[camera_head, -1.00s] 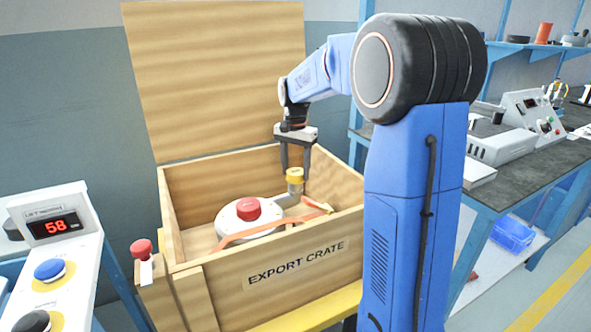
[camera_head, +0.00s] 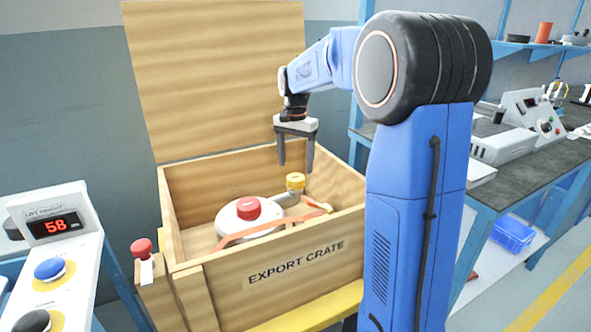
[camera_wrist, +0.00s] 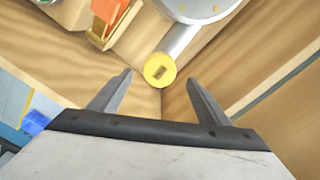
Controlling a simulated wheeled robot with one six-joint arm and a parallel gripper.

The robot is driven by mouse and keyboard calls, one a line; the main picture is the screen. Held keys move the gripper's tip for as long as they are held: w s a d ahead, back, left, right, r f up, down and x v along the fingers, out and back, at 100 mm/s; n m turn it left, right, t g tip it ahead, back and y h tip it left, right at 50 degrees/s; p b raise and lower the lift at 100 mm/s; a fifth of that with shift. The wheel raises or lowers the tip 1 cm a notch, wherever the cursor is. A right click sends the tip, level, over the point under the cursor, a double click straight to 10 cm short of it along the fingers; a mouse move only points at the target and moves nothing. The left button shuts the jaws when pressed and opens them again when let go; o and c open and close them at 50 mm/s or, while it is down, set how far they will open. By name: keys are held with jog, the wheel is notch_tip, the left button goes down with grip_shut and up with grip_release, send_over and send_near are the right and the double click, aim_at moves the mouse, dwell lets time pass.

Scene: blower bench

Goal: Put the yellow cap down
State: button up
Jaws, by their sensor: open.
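The yellow cap (camera_head: 295,181) sits at the end of the grey outlet pipe of the blower (camera_head: 246,221) inside the open crate. In the wrist view the yellow cap (camera_wrist: 159,70) shows its round face with a small dark slot, at the end of the pipe (camera_wrist: 185,40). My gripper (camera_head: 296,169) is open and empty, above the cap and apart from it. In the wrist view its two fingers (camera_wrist: 158,80) stand wide apart, with the cap beyond and between them.
The wooden export crate (camera_head: 296,262) has its lid (camera_head: 215,80) raised at the back. A red cap (camera_head: 248,208) tops the blower, and an orange strap (camera_head: 250,236) runs across it. A control panel (camera_head: 52,230) reading 58 stands left. A workbench (camera_head: 520,165) is at the right.

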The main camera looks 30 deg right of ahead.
aim_at(296, 178)
notch_tip(296, 178, up, 9)
jog(key=shift+r, duration=0.15)
jog(key=shift+s, duration=0.1)
dwell(0.6)
